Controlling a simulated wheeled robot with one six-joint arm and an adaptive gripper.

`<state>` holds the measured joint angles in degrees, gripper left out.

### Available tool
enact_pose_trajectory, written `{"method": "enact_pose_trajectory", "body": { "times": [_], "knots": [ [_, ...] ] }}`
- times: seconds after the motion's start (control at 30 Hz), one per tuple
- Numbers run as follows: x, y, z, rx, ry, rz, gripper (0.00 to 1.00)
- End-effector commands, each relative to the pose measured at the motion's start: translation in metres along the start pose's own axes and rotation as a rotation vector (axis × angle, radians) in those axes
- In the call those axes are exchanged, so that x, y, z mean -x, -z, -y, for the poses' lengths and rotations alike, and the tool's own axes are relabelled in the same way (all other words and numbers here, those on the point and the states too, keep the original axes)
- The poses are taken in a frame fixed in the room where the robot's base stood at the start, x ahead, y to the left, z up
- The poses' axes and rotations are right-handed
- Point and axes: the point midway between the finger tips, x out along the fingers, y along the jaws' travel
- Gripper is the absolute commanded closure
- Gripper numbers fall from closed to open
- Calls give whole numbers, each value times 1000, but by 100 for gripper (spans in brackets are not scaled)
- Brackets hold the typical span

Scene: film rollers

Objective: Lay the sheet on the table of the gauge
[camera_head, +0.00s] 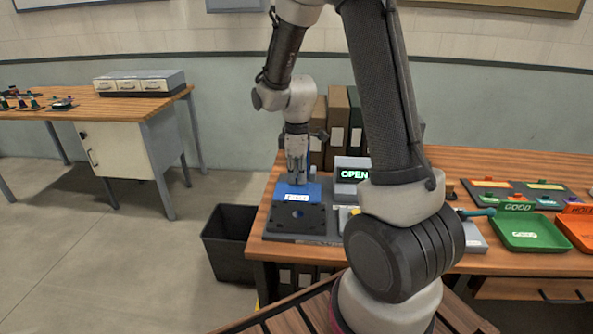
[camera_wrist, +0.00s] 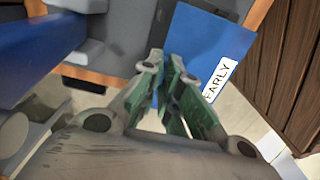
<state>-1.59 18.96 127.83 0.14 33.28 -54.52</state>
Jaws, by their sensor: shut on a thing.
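My gripper (camera_head: 297,178) is shut on a blue sheet (camera_head: 286,190) with a white label, at the back edge of the gauge's dark table (camera_head: 325,222). In the wrist view my fingertips (camera_wrist: 168,62) meet at the edge of the sheet (camera_wrist: 205,45), and its label reads "EARLY". The dark table has a round hole in its middle and its front part is bare. The gauge's display (camera_head: 354,174) reads "OPEN" in green. I cannot tell whether the sheet touches the gauge.
A green "GOOD" tray (camera_head: 548,239) and an orange tray (camera_head: 576,220) stand at the right of the wooden bench (camera_head: 480,160). A dark bin (camera_head: 226,243) is on the floor left of the bench. Upright binders (camera_head: 337,115) stand behind the gauge. My arm hides the bench's middle.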

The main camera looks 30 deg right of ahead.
Motion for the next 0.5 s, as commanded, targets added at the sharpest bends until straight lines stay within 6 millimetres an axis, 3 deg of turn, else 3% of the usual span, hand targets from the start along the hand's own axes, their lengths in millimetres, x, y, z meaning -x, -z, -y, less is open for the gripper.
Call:
{"method": "enact_pose_trajectory", "body": {
  "times": [0.5],
  "knots": [
    [-45,0,0,1,2,2,100]
  ]
}}
